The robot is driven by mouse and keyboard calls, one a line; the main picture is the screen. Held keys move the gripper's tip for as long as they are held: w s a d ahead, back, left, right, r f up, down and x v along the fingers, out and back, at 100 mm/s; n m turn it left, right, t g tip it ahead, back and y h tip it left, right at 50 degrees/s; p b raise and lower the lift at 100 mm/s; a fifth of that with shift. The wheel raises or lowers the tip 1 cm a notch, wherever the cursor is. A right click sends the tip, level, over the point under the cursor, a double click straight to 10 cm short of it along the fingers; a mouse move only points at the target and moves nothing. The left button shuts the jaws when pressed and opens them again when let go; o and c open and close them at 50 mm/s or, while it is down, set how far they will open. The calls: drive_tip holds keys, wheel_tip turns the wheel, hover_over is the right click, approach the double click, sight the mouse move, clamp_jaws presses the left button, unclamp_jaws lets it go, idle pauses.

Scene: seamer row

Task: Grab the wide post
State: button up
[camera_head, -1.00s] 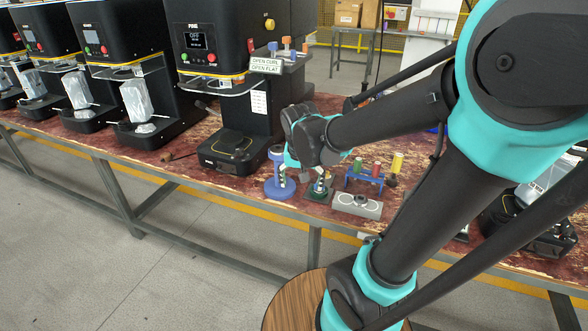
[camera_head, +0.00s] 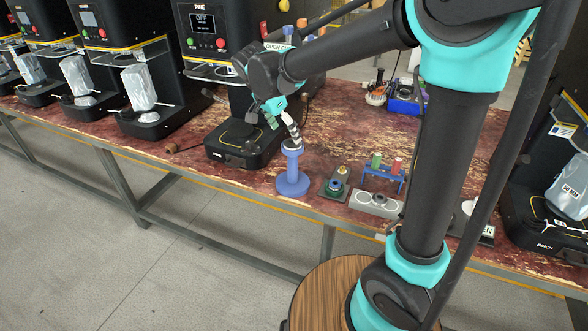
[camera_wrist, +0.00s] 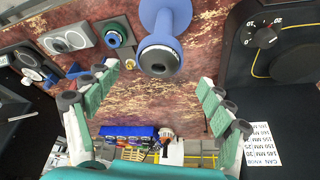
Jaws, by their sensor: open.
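The blue post (camera_head: 291,172) stands upright on the table near its front edge, with a wide round base and a dark cap. It also shows in the wrist view (camera_wrist: 165,22), cap towards the camera, at the upper middle. My gripper (camera_head: 284,122) is tilted just above and behind the post's top in the head view. In the wrist view its two green-padded fingers (camera_wrist: 160,92) are spread wide, empty, one on each side below the cap. Whether a finger touches the post I cannot tell.
To the right of the post are a green ring on a dark plate (camera_head: 335,187), a grey block (camera_head: 375,203) and a blue rack (camera_head: 383,178) with coloured pieces. A black seamer base (camera_head: 238,150) stands close on the left. The table behind the post is mostly clear.

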approach(294, 166)
drive_tip(key=w+d+f, duration=0.1)
drive_tip(key=f, duration=0.1)
drive_tip(key=w+d+f, duration=0.1)
drive_tip(key=w, duration=0.1)
drive_tip(key=w+d+f, duration=0.1)
drive_tip(key=w+f, duration=0.1)
drive_tip(key=shift+w+d+f, duration=0.1)
drive_tip(key=shift+w+f, duration=0.1)
drive_tip(key=shift+f, duration=0.1)
clamp_jaws()
idle(0.4)
idle(0.4)
